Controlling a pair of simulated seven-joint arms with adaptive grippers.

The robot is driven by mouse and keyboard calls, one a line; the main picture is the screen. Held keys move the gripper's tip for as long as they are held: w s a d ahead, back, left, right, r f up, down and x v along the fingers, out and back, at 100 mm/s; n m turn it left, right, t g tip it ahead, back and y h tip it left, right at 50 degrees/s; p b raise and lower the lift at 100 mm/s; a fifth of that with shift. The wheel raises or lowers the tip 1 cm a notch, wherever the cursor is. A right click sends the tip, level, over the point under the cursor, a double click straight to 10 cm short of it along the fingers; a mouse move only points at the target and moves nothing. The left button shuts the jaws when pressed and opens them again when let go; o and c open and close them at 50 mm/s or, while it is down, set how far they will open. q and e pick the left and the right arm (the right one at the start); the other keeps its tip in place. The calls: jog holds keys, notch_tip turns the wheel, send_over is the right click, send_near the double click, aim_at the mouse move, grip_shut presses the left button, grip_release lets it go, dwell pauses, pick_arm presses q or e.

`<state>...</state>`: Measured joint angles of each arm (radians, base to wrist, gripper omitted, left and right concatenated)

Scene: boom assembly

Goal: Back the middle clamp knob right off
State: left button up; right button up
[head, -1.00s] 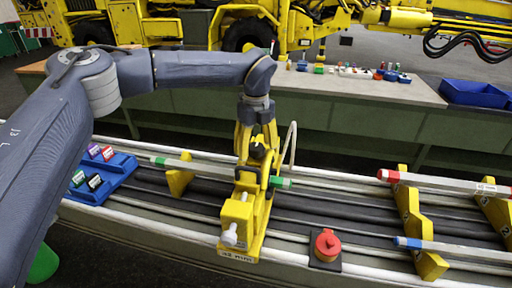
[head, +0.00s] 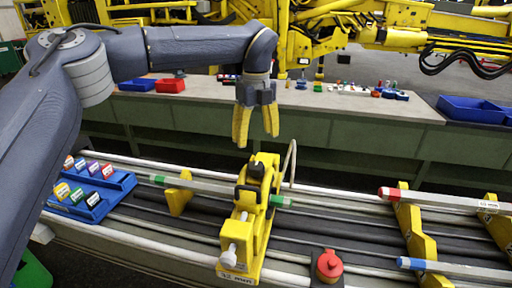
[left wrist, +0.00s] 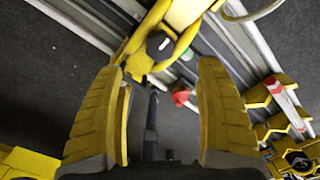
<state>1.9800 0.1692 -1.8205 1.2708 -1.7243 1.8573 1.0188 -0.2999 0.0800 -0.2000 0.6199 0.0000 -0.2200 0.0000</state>
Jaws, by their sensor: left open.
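The yellow middle clamp (head: 262,215) stands on the rail bench with a black knob (head: 256,170) at its top. The knob also shows in the left wrist view (left wrist: 160,46), seen from above beyond my fingertips. A grey rod with green bands (head: 215,187) runs into the clamp. My left gripper (head: 257,138) is open and empty, pointing down above and behind the clamp, apart from the knob. Its two yellow fingers also show in the left wrist view (left wrist: 162,70). My right gripper is in neither view.
A red button (head: 329,265) sits right of the clamp. A blue tray with labelled blocks (head: 120,183) lies left. Rods with red (head: 390,193) and blue ends (head: 410,263) rest on yellow supports at the right. A workbench with small parts (head: 200,88) stands behind.

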pick_arm(q)
jog(key=shift+r, duration=0.75)
